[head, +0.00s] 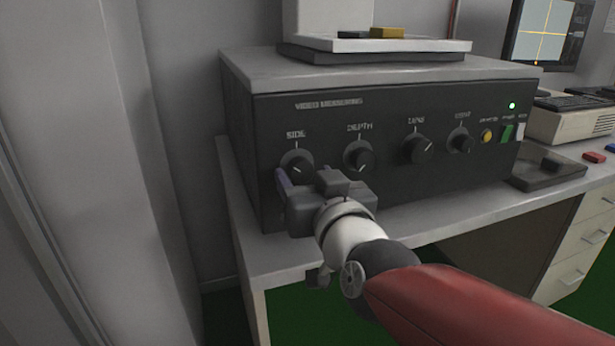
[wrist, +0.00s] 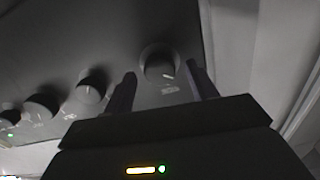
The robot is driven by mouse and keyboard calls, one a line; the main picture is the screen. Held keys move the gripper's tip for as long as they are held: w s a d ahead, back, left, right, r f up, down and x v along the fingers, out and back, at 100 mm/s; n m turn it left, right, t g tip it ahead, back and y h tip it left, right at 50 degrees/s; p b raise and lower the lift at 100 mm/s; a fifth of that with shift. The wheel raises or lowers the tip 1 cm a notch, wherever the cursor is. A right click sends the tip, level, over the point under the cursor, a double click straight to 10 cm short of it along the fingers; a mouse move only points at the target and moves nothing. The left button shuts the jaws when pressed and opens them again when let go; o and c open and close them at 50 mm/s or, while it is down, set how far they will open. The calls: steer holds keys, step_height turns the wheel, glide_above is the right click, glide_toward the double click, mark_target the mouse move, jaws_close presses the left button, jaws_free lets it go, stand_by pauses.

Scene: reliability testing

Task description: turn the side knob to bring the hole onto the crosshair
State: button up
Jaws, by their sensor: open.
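The side knob (head: 297,166) is a dark round knob with a pale pointer line, at the left end of the dark control box (head: 390,104) under the label SIDE. My gripper (head: 302,178) is in front of it, fingers toward the panel. In the wrist view the side knob (wrist: 159,64) shows between and beyond my two open fingers (wrist: 160,88), which look apart from it. The monitor (head: 543,32) at the upper right shows yellow crosshair lines on a grey picture, with a small orange dot low on the vertical line. I cannot make out which mark is the hole.
The depth knob (head: 359,156) is just right of my gripper, with the lens knob (head: 418,148) and light knob (head: 461,141) farther along. Buttons sit at the panel's right end. A stage with a yellow block (head: 387,32) stands on the box. A wall is close on the left.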

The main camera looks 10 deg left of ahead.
steer(key=shift+w, duration=0.1)
steer(key=c, duration=1)
steer(key=shift+f+b, duration=0.1)
steer(key=shift+b, duration=0.25)
steer(key=shift+f+m+b, duration=0.1)
steer(key=shift+m+b, duration=0.6)
steer(key=shift+b, duration=0.05)
steer(key=m+b, duration=0.3)
steer(key=shift+b, duration=0.35)
steer(key=m+b, duration=0.3)
steer(key=m, duration=0.2)
steer(key=shift+m, duration=0.3)
